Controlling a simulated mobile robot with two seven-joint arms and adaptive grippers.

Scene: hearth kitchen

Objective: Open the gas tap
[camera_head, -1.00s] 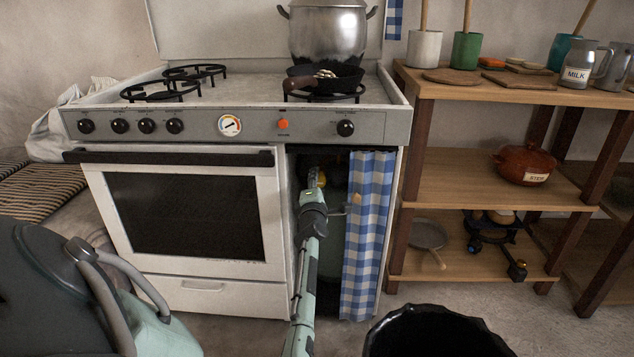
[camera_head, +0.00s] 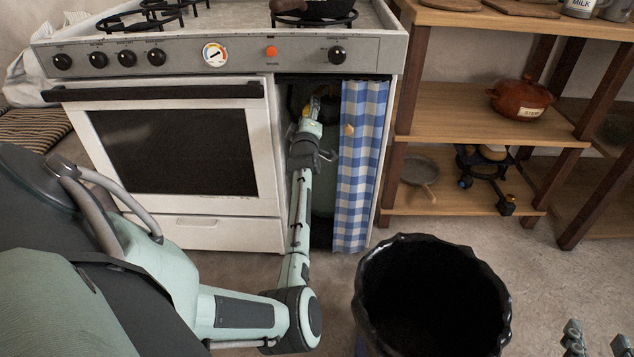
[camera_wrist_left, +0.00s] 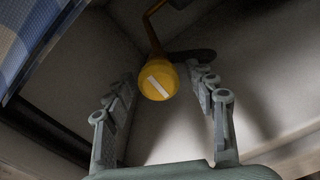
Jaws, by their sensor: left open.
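The gas tap (camera_wrist_left: 157,79) is a round yellow knob with a white bar mark, on a brownish pipe, inside the open compartment right of the oven. A yellow patch (camera_head: 309,112) shows at my left gripper's tip in the head view; whether it is the knob I cannot tell. My left gripper (camera_head: 306,127) reaches into the compartment, left of the checked curtain. In the wrist view, its open fingers (camera_wrist_left: 160,88) stand on both sides of the knob, with gaps visible; contact is not visible. My right gripper (camera_head: 598,342) shows only its separated fingertips at the bottom right.
A blue-and-white checked curtain (camera_head: 361,165) hangs at the compartment's right side. The white oven (camera_head: 265,165) is on its left. A black bin (camera_head: 432,300) stands on the floor in front. A wooden shelf (camera_head: 470,185) stands at the right.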

